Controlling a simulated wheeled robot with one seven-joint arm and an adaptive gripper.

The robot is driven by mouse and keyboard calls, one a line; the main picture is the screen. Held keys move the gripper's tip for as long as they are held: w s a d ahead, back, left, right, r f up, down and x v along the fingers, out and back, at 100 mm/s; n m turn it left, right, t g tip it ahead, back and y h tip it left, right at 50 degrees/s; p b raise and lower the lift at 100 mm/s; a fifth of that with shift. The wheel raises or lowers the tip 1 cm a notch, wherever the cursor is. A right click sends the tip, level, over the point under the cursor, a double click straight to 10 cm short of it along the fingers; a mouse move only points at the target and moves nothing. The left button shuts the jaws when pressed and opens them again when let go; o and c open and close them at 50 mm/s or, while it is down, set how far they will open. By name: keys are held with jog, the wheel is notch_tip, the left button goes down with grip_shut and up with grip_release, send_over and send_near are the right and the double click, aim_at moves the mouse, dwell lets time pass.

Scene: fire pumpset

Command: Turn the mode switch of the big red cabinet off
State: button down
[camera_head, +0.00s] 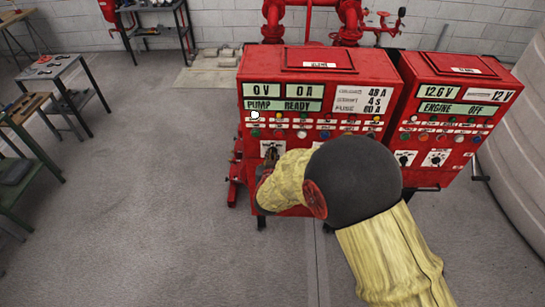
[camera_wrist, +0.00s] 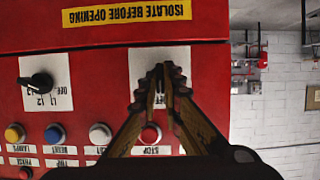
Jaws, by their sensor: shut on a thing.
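The big red cabinet (camera_head: 320,58) stands right of centre in the head view, its panel reading "PUMP READY". The white plate of the mode switch (camera_head: 272,147) is low on the panel's left side. My gripper (camera_head: 268,160) is at this plate. In the wrist view, my gripper (camera_wrist: 160,80) has its fingertips closed together over the white switch plate (camera_wrist: 142,62), shut on the switch knob. The fingers hide the knob, so its angle cannot be told.
A black selector knob (camera_wrist: 40,83) sits on another plate to the left. Coloured buttons (camera_wrist: 100,133) line the panel nearby. A second red cabinet (camera_head: 455,110) stands at right. Workbenches (camera_head: 60,75) are at left, with clear floor (camera_head: 150,190) between.

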jog(key=shift+r, duration=0.1)
jog(key=c, duration=2)
grip_release()
jog(key=shift+o, duration=0.2)
jog(key=v, duration=1.1)
jog(key=shift+s, duration=0.4)
jog(key=shift+r, duration=0.15)
